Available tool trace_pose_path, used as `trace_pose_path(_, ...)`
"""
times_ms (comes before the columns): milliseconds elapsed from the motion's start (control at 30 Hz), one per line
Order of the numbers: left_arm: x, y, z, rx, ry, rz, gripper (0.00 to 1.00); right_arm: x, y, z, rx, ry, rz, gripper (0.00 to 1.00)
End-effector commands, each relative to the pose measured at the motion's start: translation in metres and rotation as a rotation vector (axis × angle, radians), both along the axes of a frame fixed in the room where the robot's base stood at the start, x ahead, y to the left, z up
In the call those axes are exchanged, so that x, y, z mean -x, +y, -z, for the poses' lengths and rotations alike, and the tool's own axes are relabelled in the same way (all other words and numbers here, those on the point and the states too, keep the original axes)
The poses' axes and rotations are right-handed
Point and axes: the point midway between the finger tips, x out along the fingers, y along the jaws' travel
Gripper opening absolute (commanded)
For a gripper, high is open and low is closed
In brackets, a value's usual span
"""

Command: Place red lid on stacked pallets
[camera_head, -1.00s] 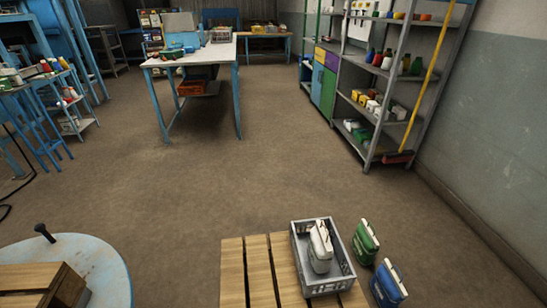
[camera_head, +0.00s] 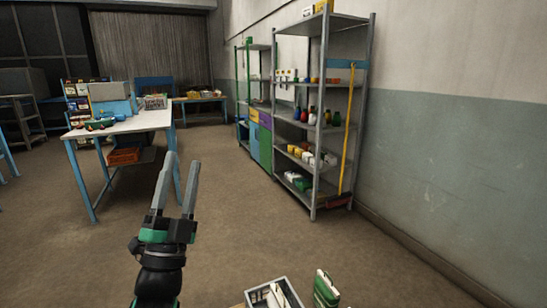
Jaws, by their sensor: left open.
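I see no red lid in this view. The wooden pallet (camera_head: 238,305) shows only as a sliver at the bottom edge, so I cannot tell whether it is stacked. A grey crate (camera_head: 257,293) with a white sack (camera_head: 276,296) in it is cut off at the bottom. My left gripper (camera_head: 184,160) points up, open and empty, in front of the floor and left of the crate. My right gripper is not in view.
A green sack (camera_head: 325,290) stands right of the crate. A white-topped table (camera_head: 140,122) with a reddish box (camera_head: 125,156) on its lower shelf is at the left. A metal shelf rack (camera_head: 315,160) stands along the right wall. The middle floor is clear.

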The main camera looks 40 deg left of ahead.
Motion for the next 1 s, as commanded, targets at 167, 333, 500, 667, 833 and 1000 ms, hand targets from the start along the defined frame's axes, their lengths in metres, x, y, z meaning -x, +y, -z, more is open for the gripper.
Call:
trace_pose_path(167, -0.002, -0.162, -0.087, 0.549, -0.227, 1.043, 0.52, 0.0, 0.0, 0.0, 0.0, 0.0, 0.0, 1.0)
trace_pose_path(333, 0.015, -0.234, -0.106, 0.732, -0.18, 1.435, 0.52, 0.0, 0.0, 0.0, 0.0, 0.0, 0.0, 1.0)
trace_pose_path(500, 0.017, -0.241, -0.107, 0.755, -0.167, 1.478, 0.52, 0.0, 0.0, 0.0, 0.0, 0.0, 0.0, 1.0)
trace_pose_path(667, 0.016, -0.241, -0.109, 0.754, -0.167, 1.473, 0.52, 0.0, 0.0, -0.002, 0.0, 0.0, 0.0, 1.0)
trace_pose_path(833, 0.016, -0.24, -0.143, 0.752, -0.167, 1.471, 0.52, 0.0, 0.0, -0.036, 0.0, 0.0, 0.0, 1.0)
trace_pose_path(1000, 0.016, -0.24, -0.219, 0.753, -0.168, 1.47, 0.52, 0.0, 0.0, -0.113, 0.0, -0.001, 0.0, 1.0)
